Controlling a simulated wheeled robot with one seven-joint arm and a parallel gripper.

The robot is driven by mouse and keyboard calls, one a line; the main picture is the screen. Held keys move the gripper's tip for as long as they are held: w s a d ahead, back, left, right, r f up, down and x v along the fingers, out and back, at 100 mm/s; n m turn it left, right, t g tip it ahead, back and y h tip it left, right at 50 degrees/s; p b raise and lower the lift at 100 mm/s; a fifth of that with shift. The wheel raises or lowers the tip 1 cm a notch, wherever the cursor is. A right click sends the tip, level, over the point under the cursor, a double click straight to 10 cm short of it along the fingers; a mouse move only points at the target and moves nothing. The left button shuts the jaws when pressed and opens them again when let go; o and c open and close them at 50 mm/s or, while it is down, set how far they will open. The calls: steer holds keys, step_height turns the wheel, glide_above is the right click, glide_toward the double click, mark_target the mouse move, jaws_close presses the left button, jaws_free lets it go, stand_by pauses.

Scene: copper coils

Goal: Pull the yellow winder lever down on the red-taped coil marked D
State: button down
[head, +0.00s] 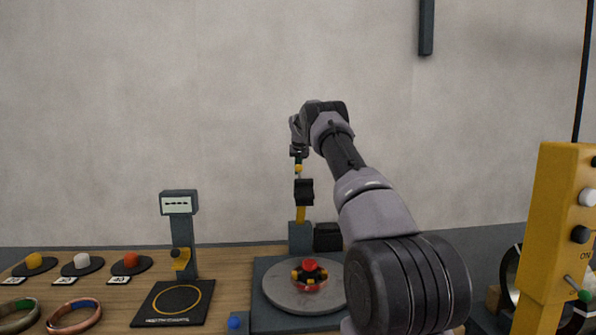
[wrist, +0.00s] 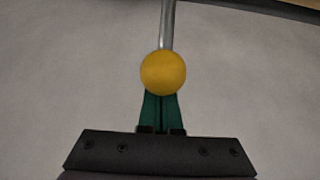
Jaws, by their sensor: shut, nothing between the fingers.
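The winder has a grey turntable (head: 279,296) on a dark base. Its lever stands up behind, with a yellow ball knob (head: 298,168) at the top; the knob (wrist: 163,73) and its metal rod (wrist: 168,25) also show in the wrist view. My gripper (head: 297,159) is at the knob, fingers shut and empty. In the wrist view the knob covers the tips of my green fingers (wrist: 160,112); I cannot tell whether they touch it. A red-marked coil (head: 312,287) lies on the turntable around a red-topped hub (head: 309,265). No letter D is readable.
A black scale (head: 170,319) with a display post stands left of the winder. Copper coils (head: 75,329) and coloured knobs on dark discs (head: 131,260) lie further left. A blue button (head: 237,322) is at the front. A yellow switch panel (head: 553,235) stands at the right.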

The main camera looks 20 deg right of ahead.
mark_target(304, 190)
steer(key=shift+s+a+r, duration=0.1)
steer(key=shift+s+a, duration=0.2)
steer(key=shift+s, duration=0.75)
steer(key=shift+s+a, duration=0.3)
steer(key=shift+s, duration=0.7)
steer(key=shift+s+a+r, duration=0.1)
steer(key=shift+s+a, duration=0.2)
steer(key=shift+s, duration=0.75)
steer(key=shift+s+a+f, duration=0.3)
steer(key=shift+s, duration=0.7)
steer(key=shift+s+a+f, duration=0.25)
steer(key=shift+s+a, duration=0.05)
steer(key=shift+s, duration=0.7)
steer(key=shift+s+a+f, duration=0.3)
steer(key=shift+s, duration=0.7)
steer(key=shift+s+a+f, duration=0.25)
steer(key=shift+s+f, duration=0.3)
steer(key=shift+s, duration=0.35)
steer(key=shift+s+a+f, duration=0.25)
steer(key=shift+s+f, duration=0.35)
steer(key=shift+s, duration=0.25)
steer(key=shift+s+a+f, duration=0.25)
steer(key=shift+s+f, duration=0.3)
steer(key=shift+s, duration=0.35)
